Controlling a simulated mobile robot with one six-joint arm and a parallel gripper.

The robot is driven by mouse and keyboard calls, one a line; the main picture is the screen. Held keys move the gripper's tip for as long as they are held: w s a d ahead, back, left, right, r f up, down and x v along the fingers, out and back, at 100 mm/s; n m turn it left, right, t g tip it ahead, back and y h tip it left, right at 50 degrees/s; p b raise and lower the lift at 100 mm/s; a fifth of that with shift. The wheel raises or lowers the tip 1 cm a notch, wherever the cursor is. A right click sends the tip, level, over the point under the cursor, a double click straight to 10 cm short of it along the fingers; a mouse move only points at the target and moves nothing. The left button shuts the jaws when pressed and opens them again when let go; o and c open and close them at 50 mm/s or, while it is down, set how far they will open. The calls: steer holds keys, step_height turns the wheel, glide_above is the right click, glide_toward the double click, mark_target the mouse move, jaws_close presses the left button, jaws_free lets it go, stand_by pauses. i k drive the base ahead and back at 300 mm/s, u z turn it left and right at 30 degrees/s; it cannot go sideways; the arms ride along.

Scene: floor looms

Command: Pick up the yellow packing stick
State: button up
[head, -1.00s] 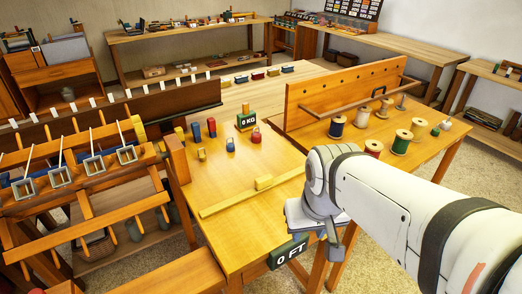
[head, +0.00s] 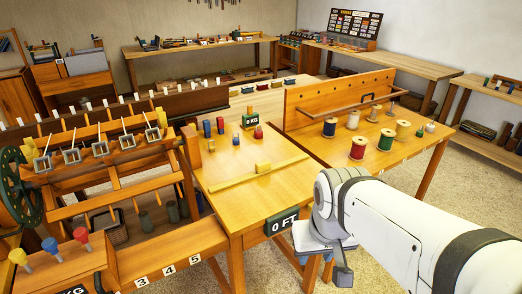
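Two yellow things could be the yellow packing stick, and I cannot tell which is. One is a small yellow-topped upright piece (head: 19,258) on the low bench at the lower left, beside a blue one (head: 50,246) and a red one (head: 82,236). The other is a long thin yellow bar (head: 235,179) lying flat on the middle table, with a yellow block at its middle. My gripper (head: 335,255) points down in front of the middle table's front right corner, well right of both. Its fingers are partly hidden, and I see nothing held.
The middle table (head: 225,212) carries small weights and a "0 FT" sign (head: 282,221) at its front edge. A loom frame (head: 105,165) stands left. Thread spools (head: 357,146) stand on the right table. Speckled floor is open at the lower right.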

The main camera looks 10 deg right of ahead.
mark_target(262, 167)
steer(key=u, duration=0.15)
steer(key=i, duration=0.9)
steer(key=z, duration=0.05)
